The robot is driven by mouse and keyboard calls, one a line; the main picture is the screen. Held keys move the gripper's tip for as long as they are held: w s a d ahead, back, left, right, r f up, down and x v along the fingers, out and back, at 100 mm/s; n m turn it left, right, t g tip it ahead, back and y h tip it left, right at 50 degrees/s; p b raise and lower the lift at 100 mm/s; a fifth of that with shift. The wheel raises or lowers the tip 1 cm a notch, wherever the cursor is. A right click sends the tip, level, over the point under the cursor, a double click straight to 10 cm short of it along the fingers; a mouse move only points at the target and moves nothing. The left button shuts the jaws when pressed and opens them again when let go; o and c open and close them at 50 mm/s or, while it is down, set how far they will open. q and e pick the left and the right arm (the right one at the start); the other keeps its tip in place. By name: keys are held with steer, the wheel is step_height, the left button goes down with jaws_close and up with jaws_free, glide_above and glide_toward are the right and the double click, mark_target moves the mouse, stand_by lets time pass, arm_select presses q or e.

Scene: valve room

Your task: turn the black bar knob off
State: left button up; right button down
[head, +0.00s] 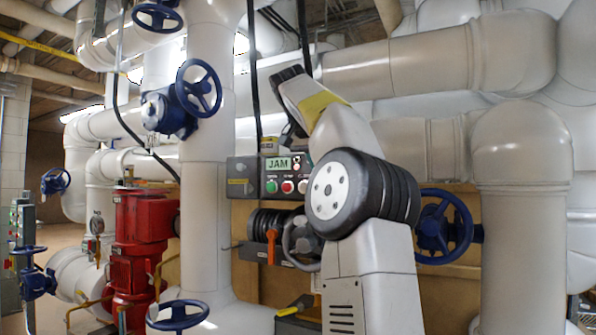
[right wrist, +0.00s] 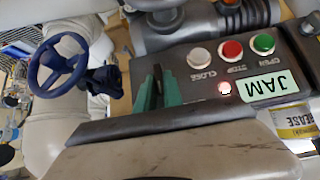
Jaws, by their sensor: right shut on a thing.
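The control box (head: 262,178) hangs on the centre pipework in the head view, with its lit JAM display (head: 278,163). In the right wrist view the box's panel (right wrist: 205,85) appears upside down. My right gripper (right wrist: 159,76) is at the panel beside the white button, its green fingers closed on the black bar knob (right wrist: 157,88). Only a dark sliver of the knob shows between the fingers, so its angle cannot be told. In the head view my right arm hides the knob and the fingertips. My left gripper is not seen.
Green (head: 271,187), red (head: 287,187) and white (head: 303,187) buttons sit close to the knob. A blue handwheel (head: 444,227) stands right of my arm. An orange lever (head: 272,245) and a grey handwheel (head: 300,243) are below the box. Large pipes crowd around.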

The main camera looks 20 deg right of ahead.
stand_by(0.3)
steer(key=c, duration=1.5)
jaws_free()
steer(key=shift+v, duration=3.95)
steer(key=shift+w, duration=0.1)
